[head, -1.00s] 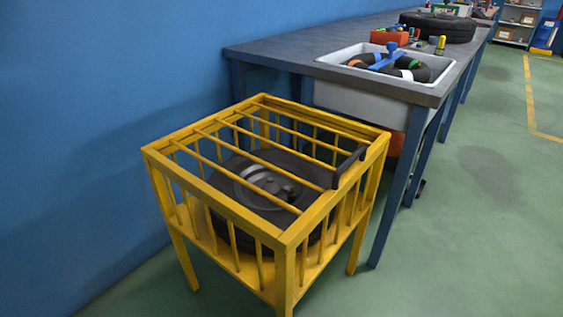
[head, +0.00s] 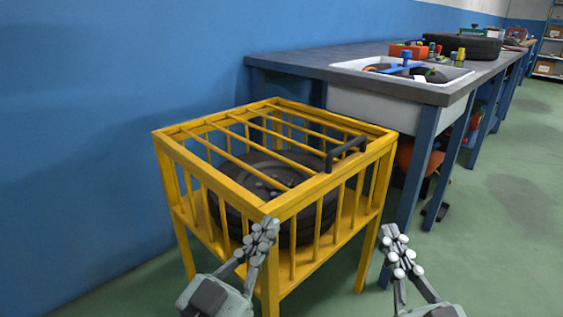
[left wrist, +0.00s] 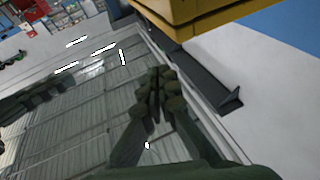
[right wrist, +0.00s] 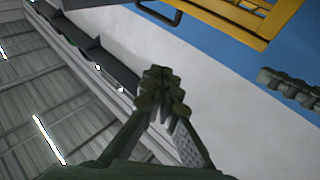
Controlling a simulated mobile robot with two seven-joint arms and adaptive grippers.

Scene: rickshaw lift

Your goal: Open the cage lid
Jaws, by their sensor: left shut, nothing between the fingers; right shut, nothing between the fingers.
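The yellow barred cage (head: 187,197) stands on legs in front of the bench, with a dark wheel (head: 236,195) inside. Its barred lid (head: 238,119) lies flat and closed on top. A dark handle (head: 346,154) stands up from the lid's right side; it also shows in the right wrist view (right wrist: 160,14). My left gripper (head: 263,232) is shut and empty, in front of the cage's near corner in the head view. My right gripper (head: 394,240) is shut and empty, right of the cage, below the handle in the picture. The left wrist view shows a yellow cage edge (left wrist: 195,17).
A blue-legged bench (head: 300,62) with a white sink (head: 373,108) runs behind the cage to the right. A blue wall (head: 80,130) lies close on the left. Green floor (head: 500,220) is open on the right. An orange object (head: 405,155) sits under the bench.

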